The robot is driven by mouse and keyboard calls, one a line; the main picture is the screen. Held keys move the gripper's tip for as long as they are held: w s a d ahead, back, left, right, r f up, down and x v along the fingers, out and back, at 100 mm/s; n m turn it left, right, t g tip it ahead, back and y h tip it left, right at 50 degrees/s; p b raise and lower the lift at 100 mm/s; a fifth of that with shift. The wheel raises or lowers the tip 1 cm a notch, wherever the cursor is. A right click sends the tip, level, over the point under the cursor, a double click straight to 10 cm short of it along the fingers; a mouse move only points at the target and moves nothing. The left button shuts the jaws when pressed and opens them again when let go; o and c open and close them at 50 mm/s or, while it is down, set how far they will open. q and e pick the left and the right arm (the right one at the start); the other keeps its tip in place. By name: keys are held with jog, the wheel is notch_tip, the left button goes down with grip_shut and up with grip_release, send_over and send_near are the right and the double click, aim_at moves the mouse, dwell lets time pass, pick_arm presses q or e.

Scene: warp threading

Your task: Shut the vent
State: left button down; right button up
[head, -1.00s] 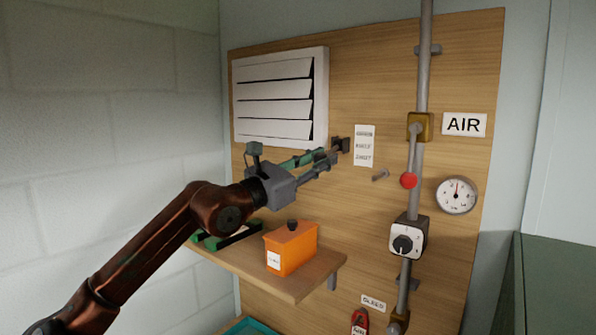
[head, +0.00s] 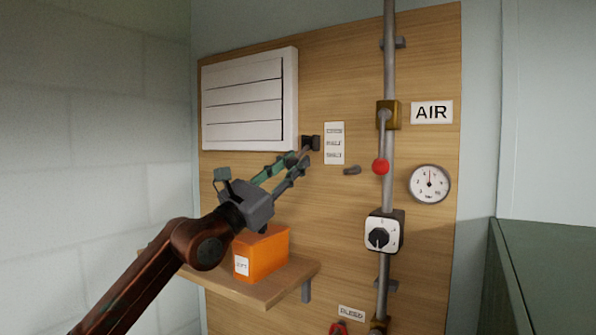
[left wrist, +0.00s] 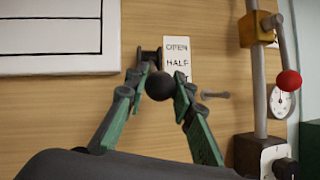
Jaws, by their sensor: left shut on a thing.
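The white vent (head: 243,102) is on the upper left of the wooden board. Its slats lie flat, with only thin dark lines between them; its lower right part shows in the left wrist view (left wrist: 55,35). My left gripper (head: 299,160) is shut on the dark ball knob (left wrist: 158,86) of the vent's lever, with a finger on either side. The lever's dark bracket (head: 311,142) is right of the vent. The label (head: 334,143) beside it reads OPEN and HALF in the wrist view; its lowest line is partly hidden by a finger. My right gripper is out of view.
An orange box (head: 264,255) stands on the wooden shelf (head: 285,284) below my gripper. To the right are a grey peg (head: 352,170), the vertical pipe (head: 389,55) with a red-knobbed lever (head: 380,166), a dial switch (head: 382,235) and a gauge (head: 429,184).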

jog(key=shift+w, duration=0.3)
pick_arm(q)
jog(key=c, duration=1.6)
grip_release()
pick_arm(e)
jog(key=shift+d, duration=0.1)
pick_arm(q)
jog(key=shift+v, duration=6.05)
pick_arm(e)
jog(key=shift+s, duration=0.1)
pick_arm(q)
jog(key=shift+f, duration=0.1)
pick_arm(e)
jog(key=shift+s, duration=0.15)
